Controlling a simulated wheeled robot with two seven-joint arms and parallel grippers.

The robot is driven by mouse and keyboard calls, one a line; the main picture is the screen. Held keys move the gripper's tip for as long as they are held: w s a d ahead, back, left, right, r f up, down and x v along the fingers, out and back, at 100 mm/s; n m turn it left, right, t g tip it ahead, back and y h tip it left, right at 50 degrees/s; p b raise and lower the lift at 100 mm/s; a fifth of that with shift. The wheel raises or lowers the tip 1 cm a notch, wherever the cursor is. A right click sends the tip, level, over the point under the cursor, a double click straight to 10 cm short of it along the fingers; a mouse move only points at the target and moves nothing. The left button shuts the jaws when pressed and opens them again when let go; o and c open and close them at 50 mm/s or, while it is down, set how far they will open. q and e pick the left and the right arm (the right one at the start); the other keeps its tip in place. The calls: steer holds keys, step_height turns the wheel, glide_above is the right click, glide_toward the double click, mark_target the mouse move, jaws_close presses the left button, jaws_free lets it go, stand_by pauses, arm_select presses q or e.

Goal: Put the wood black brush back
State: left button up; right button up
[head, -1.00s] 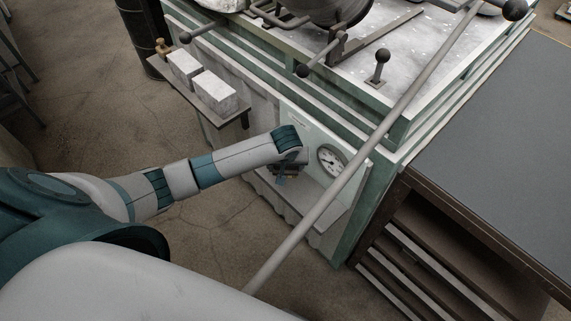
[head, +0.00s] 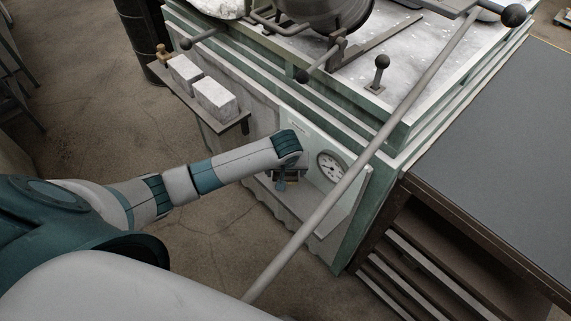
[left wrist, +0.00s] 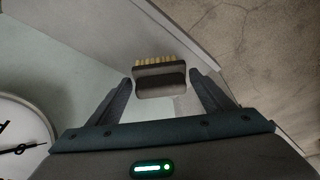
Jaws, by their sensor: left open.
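My left gripper (head: 283,181) is beside the pale green front panel of the furnace-like unit, near a round gauge. It is open in the left wrist view (left wrist: 162,80). The wood and black brush (left wrist: 160,78) is between its fingertips there, with its tan bristles towards the top of the picture. Small gaps show between the brush and both fingers. In the head view the wrist and fingers largely cover the brush, and I cannot tell what it rests on. My right gripper is not in view.
The gauge (head: 331,166) is just right of the gripper. A long grey rod (head: 345,185) crosses in front of the unit. A shelf (head: 243,124) with two pale blocks sticks out to the left. A dark-topped table (head: 490,150) stands right. Open floor lies below.

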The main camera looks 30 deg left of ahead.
arm_select(q)
steer(key=b+v, duration=0.1)
steer(key=v, duration=1)
stand_by(1.3)
